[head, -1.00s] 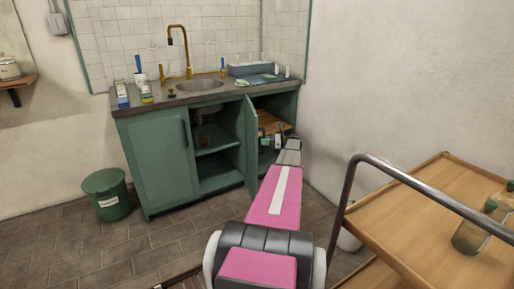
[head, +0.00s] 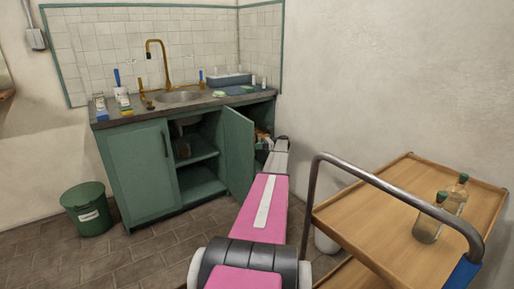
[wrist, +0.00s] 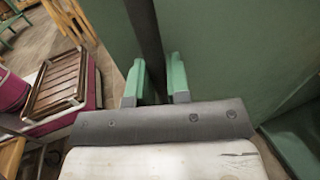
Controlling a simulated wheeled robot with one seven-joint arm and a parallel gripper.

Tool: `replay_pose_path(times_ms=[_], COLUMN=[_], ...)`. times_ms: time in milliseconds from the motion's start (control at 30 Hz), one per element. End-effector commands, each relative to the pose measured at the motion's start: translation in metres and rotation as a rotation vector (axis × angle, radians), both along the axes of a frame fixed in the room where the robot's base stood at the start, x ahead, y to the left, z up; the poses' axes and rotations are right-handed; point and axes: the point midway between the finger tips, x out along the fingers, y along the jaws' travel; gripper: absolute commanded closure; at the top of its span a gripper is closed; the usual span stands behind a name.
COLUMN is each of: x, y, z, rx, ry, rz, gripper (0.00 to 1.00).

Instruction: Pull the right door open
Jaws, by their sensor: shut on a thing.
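The right door (head: 238,155) of the green sink cabinet stands ajar, swung out at an angle from the front. My gripper (wrist: 158,78) shows in the wrist view with its two green fingers shut on the dark vertical bar handle (wrist: 146,28) of the right door, against its green panel (wrist: 225,50). In the head view my arm reaches to the right side of that door; the fingers and the handle are too small or hidden there. The left door (head: 140,170) is shut, with a dark handle.
The middle bay (head: 200,165) is open, with a shelf. A green bin (head: 88,210) stands left of the cabinet. A wooden trolley (head: 350,215) with a metal rail and bottles stands close on the right. Tiled floor (head: 120,258) is clear in front.

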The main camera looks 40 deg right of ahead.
Motion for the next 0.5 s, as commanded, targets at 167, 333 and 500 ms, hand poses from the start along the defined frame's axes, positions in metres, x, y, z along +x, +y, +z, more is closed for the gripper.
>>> replay_pose_path(times_ms=[167, 333, 500], x=[0.006, 0.0041, 0.003], y=[-0.0003, -0.0002, 0.0001], z=[0.0002, 0.0, 0.0023], rx=[-0.001, -0.001, -0.001], ry=[0.004, 0.003, 0.001], rz=[-0.009, -0.007, -0.006], gripper=[0.6, 0.59, 0.59])
